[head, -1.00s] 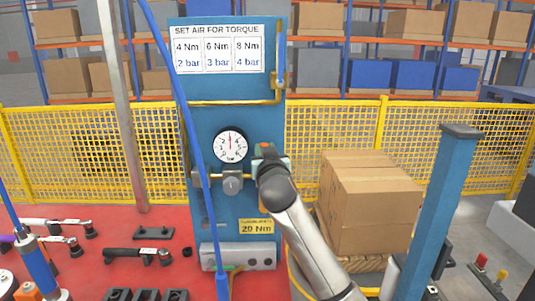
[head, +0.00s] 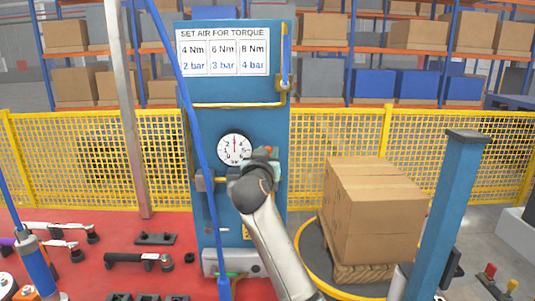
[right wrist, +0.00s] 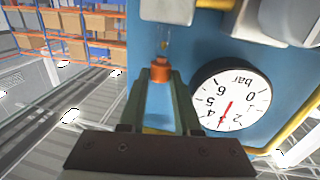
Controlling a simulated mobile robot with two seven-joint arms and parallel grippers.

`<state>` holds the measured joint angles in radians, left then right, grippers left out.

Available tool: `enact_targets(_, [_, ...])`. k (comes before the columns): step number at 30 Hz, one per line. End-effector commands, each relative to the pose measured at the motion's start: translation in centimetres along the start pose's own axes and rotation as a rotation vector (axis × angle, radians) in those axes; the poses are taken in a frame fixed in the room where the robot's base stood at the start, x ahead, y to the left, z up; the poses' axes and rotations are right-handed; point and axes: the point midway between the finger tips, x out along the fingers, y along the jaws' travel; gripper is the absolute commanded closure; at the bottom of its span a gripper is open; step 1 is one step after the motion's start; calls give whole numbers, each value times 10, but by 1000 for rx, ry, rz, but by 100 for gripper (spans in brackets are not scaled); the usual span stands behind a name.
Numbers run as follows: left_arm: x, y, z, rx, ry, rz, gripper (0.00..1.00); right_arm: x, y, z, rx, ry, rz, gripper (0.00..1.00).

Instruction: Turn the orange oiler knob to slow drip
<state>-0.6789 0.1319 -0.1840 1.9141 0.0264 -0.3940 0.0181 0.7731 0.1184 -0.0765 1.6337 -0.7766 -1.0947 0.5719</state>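The orange oiler knob (right wrist: 160,72) shows in the right wrist view below a clear sight dome, on the blue panel (right wrist: 206,45). My right gripper (right wrist: 161,78) has a finger on each side of the knob, with little or no gap, and appears shut on it. In the head view my right gripper (head: 264,158) is at the panel, just right of the pressure gauge (head: 235,149). My wrist and gripper hide most of the knob and oiler there, so drip marks are unreadable. My left gripper is not in view.
A blue hose (head: 192,120) hangs in front of the panel's left side. A blue post (head: 450,205) and cardboard boxes (head: 375,212) on a pallet stand to the right. Tools (head: 138,259) lie on the red bench (head: 112,228) at left.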

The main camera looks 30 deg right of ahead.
Motion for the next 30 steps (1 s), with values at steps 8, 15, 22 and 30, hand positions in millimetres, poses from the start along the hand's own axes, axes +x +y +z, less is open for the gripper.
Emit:
enact_targets(8, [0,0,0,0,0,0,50,0,0,0,-2,-1,0,56])
enact_targets(15, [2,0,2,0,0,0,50,-10,-1,1,0,1,-2,56])
enact_targets(22, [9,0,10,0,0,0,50,-52,-1,3,4,0,-4,56])
enact_targets(30, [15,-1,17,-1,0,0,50,-106,-1,2,2,-1,-3,56])
